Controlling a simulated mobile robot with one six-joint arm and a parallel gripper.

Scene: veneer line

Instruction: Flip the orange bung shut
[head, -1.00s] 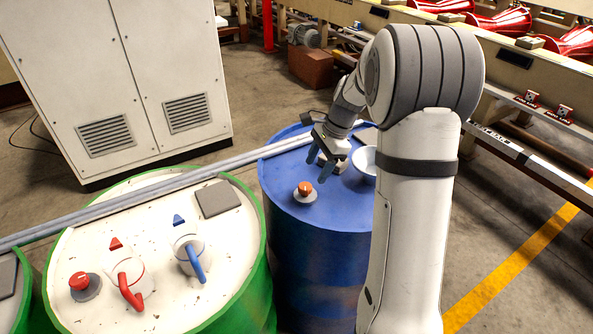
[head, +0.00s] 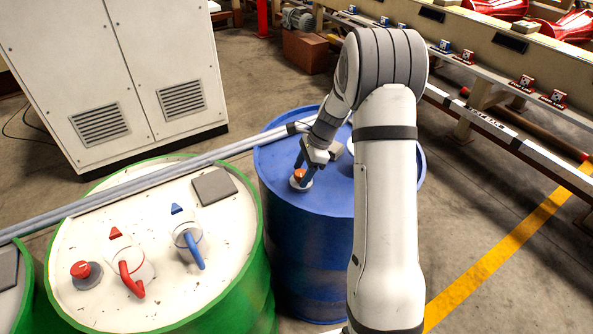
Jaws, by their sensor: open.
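The orange bung (head: 300,175) sits on a pale round base on top of the blue drum (head: 275,160).
A green drum with a white top (head: 80,225) stands to the left, bearing a red knob (head: 81,270), a red lever (head: 130,280) and a blue lever (head: 194,251). Grey pipes (head: 130,189) cross both drums. A white cabinet (head: 130,60) stands behind.

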